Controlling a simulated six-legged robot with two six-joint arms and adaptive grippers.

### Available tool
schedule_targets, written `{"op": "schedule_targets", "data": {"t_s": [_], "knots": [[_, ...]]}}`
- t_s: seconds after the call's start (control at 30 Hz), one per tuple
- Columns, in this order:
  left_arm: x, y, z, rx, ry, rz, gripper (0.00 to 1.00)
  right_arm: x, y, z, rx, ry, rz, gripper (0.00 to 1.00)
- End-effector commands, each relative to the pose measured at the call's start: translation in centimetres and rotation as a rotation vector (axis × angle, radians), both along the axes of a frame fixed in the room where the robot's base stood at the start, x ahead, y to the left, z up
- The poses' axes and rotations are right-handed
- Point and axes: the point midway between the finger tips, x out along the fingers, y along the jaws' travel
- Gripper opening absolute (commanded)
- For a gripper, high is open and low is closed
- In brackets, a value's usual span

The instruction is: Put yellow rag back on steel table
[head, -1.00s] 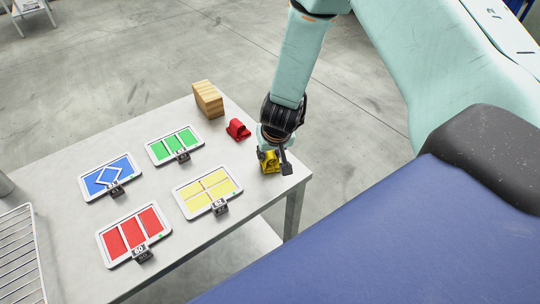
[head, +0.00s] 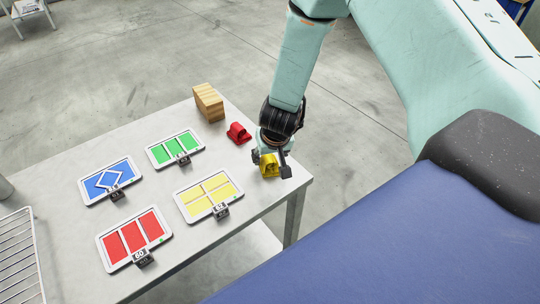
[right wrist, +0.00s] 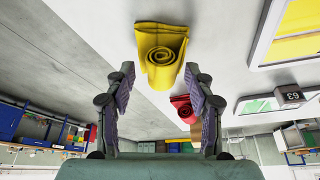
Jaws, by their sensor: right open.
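The yellow rag (head: 269,166) is a rolled cloth on the steel table (head: 236,243), near the table's right corner. It also shows in the right wrist view (right wrist: 161,50), lying on the table surface just past the fingertips. My right gripper (head: 271,160) is right at the rag, with its fingers apart. In the right wrist view, the open fingers of my right gripper (right wrist: 161,76) stand on either side with nothing between them but a gap. My left gripper is in neither view.
A red rag (head: 238,132) and a wooden block (head: 209,100) lie behind the yellow rag. Trays with yellow (head: 208,195), green (head: 174,149), blue (head: 110,181) and red (head: 133,239) panels lie to the left. A wire rack (head: 18,257) is at the far left.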

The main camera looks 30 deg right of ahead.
Motion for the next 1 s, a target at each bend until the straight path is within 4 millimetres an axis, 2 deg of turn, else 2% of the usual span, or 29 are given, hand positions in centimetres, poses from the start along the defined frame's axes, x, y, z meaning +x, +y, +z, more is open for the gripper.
{"op": "schedule_targets", "data": {"t_s": [0.4,0.6,0.87,0.93,1.0], "knots": [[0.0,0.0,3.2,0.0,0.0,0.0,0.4,-2.8,1.0,7.8,0.001,-0.002,-0.001,0.54],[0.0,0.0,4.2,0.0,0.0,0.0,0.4,-3.9,1.3,10.3,0.001,-0.001,0.0,0.54],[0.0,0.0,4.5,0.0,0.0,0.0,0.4,-4.3,1.4,11.1,0.0,0.0,-0.001,0.54],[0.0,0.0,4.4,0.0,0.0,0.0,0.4,-4.7,1.5,10.7,-0.004,0.009,0.004,0.54],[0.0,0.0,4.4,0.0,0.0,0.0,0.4,-6.0,1.5,9.4,-0.019,0.036,0.016,0.54]]}}
